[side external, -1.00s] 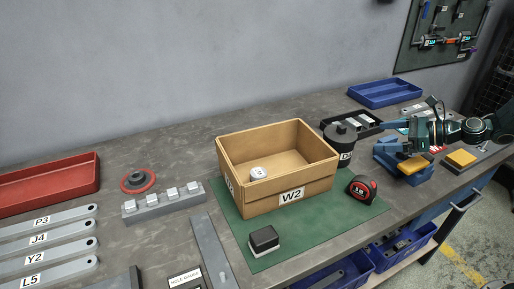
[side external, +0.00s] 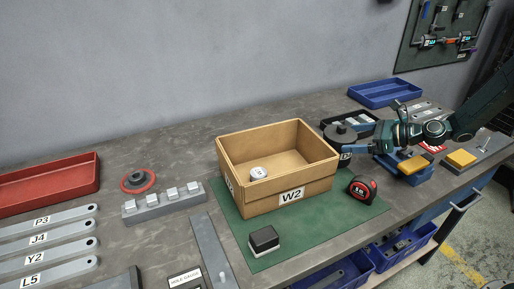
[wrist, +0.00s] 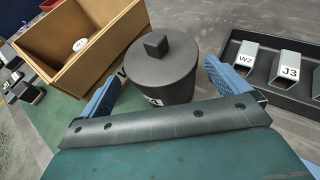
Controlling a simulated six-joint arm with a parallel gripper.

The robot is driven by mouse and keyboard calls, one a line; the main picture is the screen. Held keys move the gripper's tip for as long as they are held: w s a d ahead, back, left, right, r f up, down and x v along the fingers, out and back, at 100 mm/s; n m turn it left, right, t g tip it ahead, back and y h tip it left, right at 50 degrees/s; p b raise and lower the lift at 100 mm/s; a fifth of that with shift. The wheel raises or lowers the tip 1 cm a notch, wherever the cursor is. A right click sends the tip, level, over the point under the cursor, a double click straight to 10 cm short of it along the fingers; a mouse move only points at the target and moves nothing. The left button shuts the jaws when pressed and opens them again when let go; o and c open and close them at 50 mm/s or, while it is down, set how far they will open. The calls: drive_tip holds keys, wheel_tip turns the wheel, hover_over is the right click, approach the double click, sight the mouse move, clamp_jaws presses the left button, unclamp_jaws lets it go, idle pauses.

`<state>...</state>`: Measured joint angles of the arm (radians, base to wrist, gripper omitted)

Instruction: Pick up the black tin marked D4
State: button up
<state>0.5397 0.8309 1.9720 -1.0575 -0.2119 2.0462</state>
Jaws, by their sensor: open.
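The black tin (side external: 340,151) is a dark round can with a lid and a square knob. It stands upright on the bench just right of the wooden box marked W2 (side external: 290,195). Its white label is mostly hidden, so I cannot read the full mark. In the wrist view the tin (wrist: 167,70) stands between the two blue fingers of my gripper (wrist: 160,84). The fingers are open, one on each side of it, with a visible gap at the right finger. In the side view my gripper (side external: 358,146) is level beside the tin.
A red and black tape measure (side external: 362,188) sits on the green mat (side external: 225,203) in front of the tin. A dark tray (wrist: 262,85) with labelled brackets lies close behind the tin. A small white-topped round item (side external: 258,173) is in the wooden box. A black block (side external: 264,239) sits on the mat.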

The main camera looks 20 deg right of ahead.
sight(340, 139)
drive_tip(key=shift+x, duration=2.6)
drive_tip(key=shift+d+f, duration=0.1)
drive_tip(key=c, duration=1)
